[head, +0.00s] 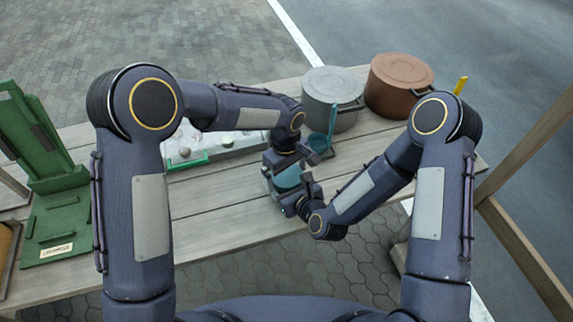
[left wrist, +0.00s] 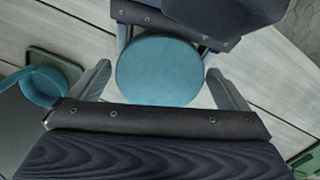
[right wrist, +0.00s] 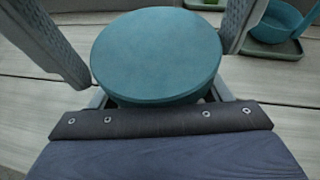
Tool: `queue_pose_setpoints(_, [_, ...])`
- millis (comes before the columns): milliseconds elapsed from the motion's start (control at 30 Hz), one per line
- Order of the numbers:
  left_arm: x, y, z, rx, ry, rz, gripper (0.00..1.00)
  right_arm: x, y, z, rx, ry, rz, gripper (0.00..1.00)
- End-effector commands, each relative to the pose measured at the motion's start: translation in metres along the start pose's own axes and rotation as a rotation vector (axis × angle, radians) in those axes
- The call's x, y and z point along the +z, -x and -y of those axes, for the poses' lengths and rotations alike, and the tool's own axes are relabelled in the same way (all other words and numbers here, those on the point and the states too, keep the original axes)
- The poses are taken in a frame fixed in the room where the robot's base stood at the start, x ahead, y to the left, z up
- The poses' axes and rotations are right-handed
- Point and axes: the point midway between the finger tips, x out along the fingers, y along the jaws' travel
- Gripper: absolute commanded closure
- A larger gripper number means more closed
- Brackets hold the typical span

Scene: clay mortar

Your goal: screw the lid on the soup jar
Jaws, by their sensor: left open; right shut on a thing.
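A round teal lid (left wrist: 158,70) lies flat and seen from above in both wrist views; it also shows in the right wrist view (right wrist: 158,55). The jar under it is mostly hidden; a teal part of the jar (head: 287,179) shows between my grippers in the head view. My left gripper (head: 293,158) is open, its fingers on either side of the lid with visible gaps. My right gripper (head: 296,195) is shut on the jar from the near right, its fingers passing below the lid's edge. Whether the lid's thread is engaged cannot be seen.
A teal ladle (head: 331,125) rests on a dark green tray (right wrist: 270,48) just beyond. A grey pot (head: 330,88) and a brown pot (head: 398,75) stand at the back right. A green stand (head: 50,190) is at left. The front-left planks are clear.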

Motion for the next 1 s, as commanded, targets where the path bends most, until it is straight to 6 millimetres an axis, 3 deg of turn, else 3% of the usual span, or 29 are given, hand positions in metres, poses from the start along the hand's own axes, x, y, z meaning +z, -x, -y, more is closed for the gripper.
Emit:
queue_pose_setpoints(300, [-0.0001,-0.0023,0.0,0.0,0.0,0.0,0.03,-0.0008,0.0,0.0001,0.0,0.0,-0.002,0.93])
queue_pose_setpoints(667, [-0.0002,-0.002,0.0,0.0,0.0,-0.001,0.48,-0.0008,0.0,0.0001,0.0,0.0,-0.002,0.93])
queue_pose_setpoints(1000, [-0.0003,-0.002,-0.0001,0.001,-0.292,-0.001,0.49,-0.0008,0.0,0.0001,0.0,0.0,-0.002,0.93])
